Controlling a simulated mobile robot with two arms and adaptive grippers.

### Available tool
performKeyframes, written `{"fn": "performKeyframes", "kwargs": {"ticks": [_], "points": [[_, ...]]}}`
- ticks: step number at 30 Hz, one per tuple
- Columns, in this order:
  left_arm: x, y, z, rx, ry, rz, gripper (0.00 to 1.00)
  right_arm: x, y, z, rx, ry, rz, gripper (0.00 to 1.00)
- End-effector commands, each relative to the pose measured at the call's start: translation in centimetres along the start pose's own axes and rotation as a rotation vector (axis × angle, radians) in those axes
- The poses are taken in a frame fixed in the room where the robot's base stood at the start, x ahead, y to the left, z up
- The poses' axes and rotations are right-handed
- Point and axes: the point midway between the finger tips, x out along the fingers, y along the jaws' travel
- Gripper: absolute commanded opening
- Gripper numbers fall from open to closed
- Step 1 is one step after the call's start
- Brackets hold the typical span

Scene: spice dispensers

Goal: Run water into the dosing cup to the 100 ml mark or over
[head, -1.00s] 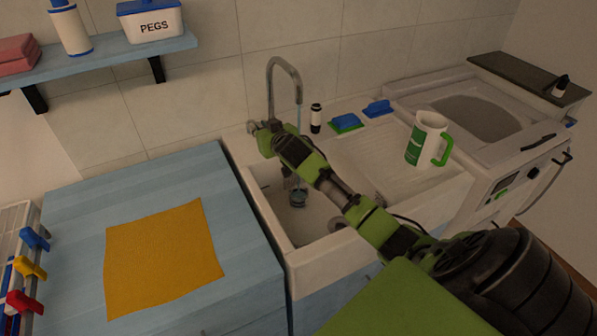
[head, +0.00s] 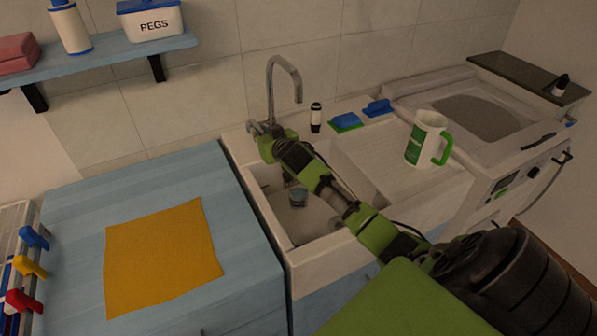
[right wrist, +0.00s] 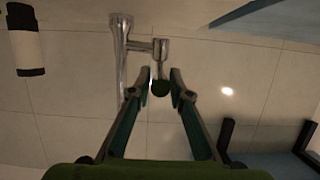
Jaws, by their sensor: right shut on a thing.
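The dosing cup (head: 298,197), small and bluish-grey, stands in the sink basin below the spout; its marks and water level are too small to read. The tap (head: 272,90) rises behind the sink, and no stream shows under its spout. My right gripper (head: 257,129) is at the base of the tap, its arm crossing over the basin. In the right wrist view the fingers (right wrist: 163,78) are shut on the tap's handle (right wrist: 160,88), whose dark round end shows between the tips. My left gripper is not in view.
A white jug with a green handle (head: 427,140) stands on the drainboard, right of the basin. Brushes (head: 347,121) and a small black-and-white bottle (head: 316,117) line the sink's back edge. An orange cloth (head: 160,250) lies on the blue counter.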

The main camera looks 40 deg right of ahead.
Motion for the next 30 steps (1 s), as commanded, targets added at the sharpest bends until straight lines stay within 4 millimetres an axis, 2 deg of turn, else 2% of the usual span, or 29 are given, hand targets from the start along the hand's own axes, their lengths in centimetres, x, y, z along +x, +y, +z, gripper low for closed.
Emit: {"fn": "performKeyframes", "kwargs": {"ticks": [3,4,6,17,30], "points": [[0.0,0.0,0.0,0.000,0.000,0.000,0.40,0.0,0.0,0.6,0.000,-0.011,0.001,0.08],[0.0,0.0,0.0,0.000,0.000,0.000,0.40,0.0,0.0,0.6,0.000,-0.012,0.001,0.26],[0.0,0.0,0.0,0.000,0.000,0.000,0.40,0.0,0.0,0.6,0.000,-0.012,0.001,0.42],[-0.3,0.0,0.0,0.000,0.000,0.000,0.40,-0.2,0.0,0.2,0.000,-0.006,0.000,0.42],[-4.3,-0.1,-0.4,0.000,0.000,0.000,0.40,-4.6,-0.1,-0.1,0.002,-0.007,-0.001,0.42]]}}
